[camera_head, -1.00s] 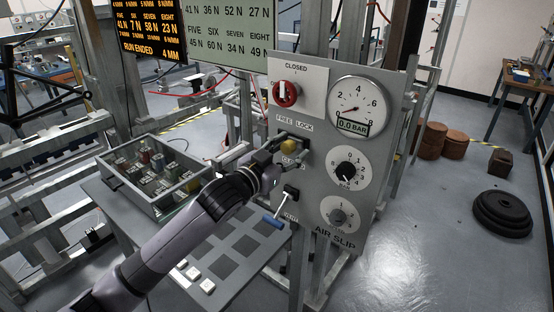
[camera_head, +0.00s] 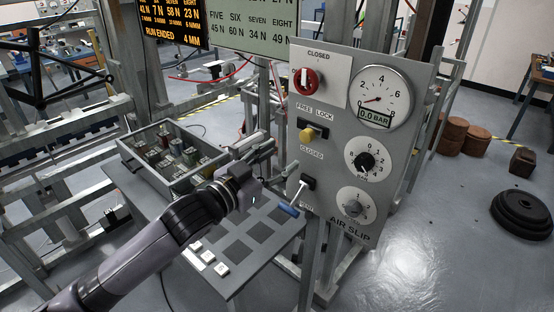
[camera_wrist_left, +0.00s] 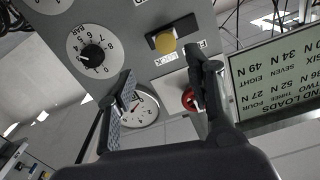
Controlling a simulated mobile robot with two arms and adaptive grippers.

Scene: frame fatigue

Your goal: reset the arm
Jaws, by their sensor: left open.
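My left gripper (camera_head: 262,150) is in front of the grey control panel (camera_head: 335,135), to the left of its yellow knob (camera_head: 307,135). The gripper is open and empty, and it stands apart from the panel. In the left wrist view the two fingers (camera_wrist_left: 163,88) are spread, and the yellow knob (camera_wrist_left: 165,43) shows beyond them. The red knob (camera_wrist_left: 190,100) is partly hidden behind a finger there. My right gripper is in neither view.
A tray of small parts (camera_head: 178,190) stands on a grey table left of the panel. A lever with a blue handle (camera_head: 289,210) sticks out below the yellow knob.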

